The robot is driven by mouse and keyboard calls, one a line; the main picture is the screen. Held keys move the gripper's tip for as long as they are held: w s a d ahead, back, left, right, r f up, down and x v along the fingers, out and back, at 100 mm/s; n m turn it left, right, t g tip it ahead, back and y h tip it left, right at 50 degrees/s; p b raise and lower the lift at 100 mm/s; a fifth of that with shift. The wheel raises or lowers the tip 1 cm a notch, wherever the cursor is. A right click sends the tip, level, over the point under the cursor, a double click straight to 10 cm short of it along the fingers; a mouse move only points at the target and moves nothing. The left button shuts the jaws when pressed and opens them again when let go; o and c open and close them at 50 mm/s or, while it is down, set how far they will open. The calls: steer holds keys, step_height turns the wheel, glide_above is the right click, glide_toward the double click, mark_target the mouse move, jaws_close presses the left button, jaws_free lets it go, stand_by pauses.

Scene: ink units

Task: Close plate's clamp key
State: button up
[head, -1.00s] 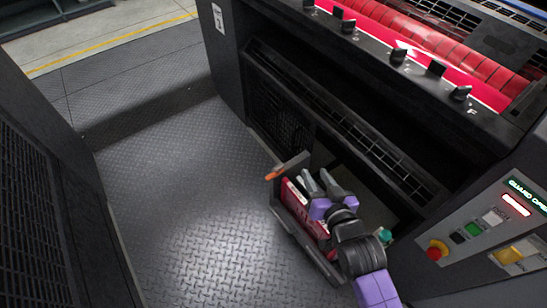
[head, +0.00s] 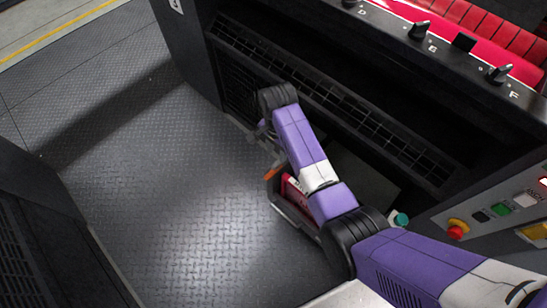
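I cannot tell which of these parts is the plate's clamp key. My gripper (head: 262,130) is just above and left of the lever, mostly hidden by my arm. Its fingers do not show clearly.
A red roller (head: 490,35) lies behind the key rail. A control panel (head: 500,215) with a red knob (head: 457,228) stands at the right. A dark cabinet (head: 35,225) is at the left. The patterned floor (head: 160,190) between is clear.

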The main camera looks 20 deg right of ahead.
mark_target(277, 163)
steer(key=shift+s+f, duration=0.15)
steer(key=shift+s, duration=0.05)
step_height(277, 163, down, 8)
steer(key=shift+w+r+b, duration=0.1)
steer(key=shift+r+b, duration=0.1)
steer(key=shift+b, duration=0.9)
jaws_close()
